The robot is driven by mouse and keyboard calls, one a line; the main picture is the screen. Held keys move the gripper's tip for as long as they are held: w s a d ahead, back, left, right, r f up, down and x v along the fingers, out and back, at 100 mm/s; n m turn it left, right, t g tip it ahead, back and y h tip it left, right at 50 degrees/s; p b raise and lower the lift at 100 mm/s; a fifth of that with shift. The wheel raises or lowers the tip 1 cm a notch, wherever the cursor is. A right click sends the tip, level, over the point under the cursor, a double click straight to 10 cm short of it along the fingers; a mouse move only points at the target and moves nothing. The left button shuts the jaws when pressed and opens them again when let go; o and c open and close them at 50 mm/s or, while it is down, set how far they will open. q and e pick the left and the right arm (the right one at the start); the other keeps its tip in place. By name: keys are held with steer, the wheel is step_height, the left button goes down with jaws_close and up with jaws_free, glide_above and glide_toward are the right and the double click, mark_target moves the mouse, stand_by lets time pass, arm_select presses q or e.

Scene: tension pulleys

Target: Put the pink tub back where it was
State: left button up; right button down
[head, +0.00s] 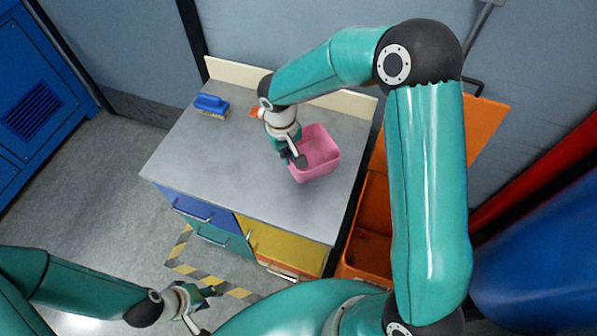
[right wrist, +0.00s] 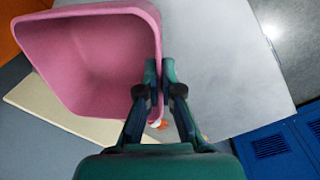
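The pink tub (head: 322,150) is over the right part of the grey worktop (head: 215,160), open side up. I cannot tell whether its base touches the worktop. My right gripper (head: 297,160) is at the tub's left rim. In the right wrist view, the tub (right wrist: 95,60) fills the upper left, and my right gripper's fingers (right wrist: 160,72) are closed on its wall, one inside and one outside. My left gripper (head: 208,312) is open and empty, low in front of the cabinet, away from the tub.
A blue brush (head: 211,104) lies at the worktop's back left. A small orange thing (head: 256,112) shows partly behind my right wrist. A cream backboard (head: 235,73) runs along the back. An orange container (head: 372,215) stands to the right. The worktop's left and front are clear.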

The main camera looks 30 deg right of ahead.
step_height(320, 180, up, 10)
steer(key=a+n+b, duration=0.2)
steer(key=n+b, duration=0.2)
step_height(320, 180, down, 19)
steer(key=shift+f+p, duration=0.2)
steer(key=shift+p, duration=0.25)
steer(key=c, duration=1.4)
jaws_free()
steer(key=shift+o, duration=0.4)
